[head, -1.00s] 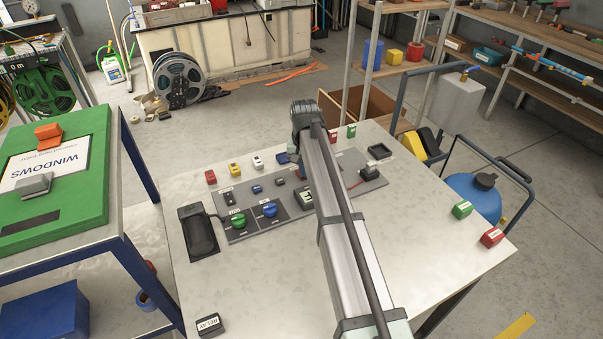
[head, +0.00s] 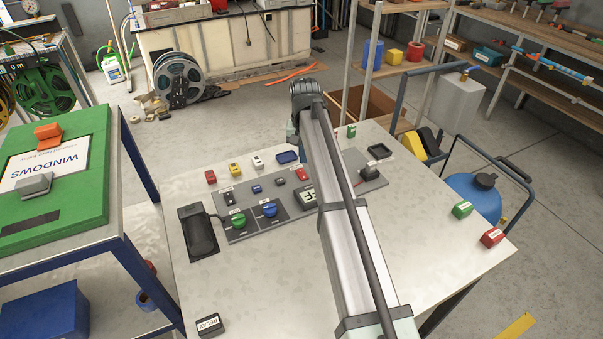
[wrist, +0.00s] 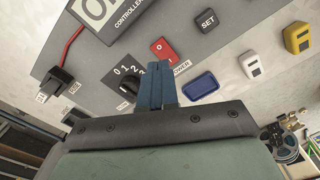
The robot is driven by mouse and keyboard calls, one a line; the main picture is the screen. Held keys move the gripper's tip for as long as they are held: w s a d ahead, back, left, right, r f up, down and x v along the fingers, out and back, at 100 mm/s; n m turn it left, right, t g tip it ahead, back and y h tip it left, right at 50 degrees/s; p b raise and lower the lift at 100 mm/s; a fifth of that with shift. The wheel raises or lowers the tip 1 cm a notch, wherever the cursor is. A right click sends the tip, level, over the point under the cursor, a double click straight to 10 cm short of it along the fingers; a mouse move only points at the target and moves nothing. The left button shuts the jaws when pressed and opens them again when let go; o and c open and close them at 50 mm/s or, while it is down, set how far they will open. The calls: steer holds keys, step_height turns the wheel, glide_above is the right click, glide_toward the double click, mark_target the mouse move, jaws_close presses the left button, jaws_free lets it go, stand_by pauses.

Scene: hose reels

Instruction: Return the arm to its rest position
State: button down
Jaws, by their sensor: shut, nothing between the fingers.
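My arm (head: 345,225) reaches over the grey control panel (head: 375,186) on the metal table in the head view. There the arm link hides most of my gripper. In the wrist view, my gripper (wrist: 155,68) has its blue fingers together with nothing between them. They appear above the panel, in front of the red rocker switch (wrist: 163,48) and beside the black dial (wrist: 126,87). The blue dish (wrist: 201,86) is just right of the fingers. In the head view the red switch (head: 301,174) and blue dish (head: 287,157) show left of my arm.
Small red, yellow and white blocks stand behind the panel, including a yellow one (head: 234,169). A black holder (head: 199,232) and a relay block (head: 209,325) are at left. Green (head: 462,209) and red (head: 491,237) blocks sit at the right edge. The table's front is mostly clear.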

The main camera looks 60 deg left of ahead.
steer(key=shift+r, duration=0.45)
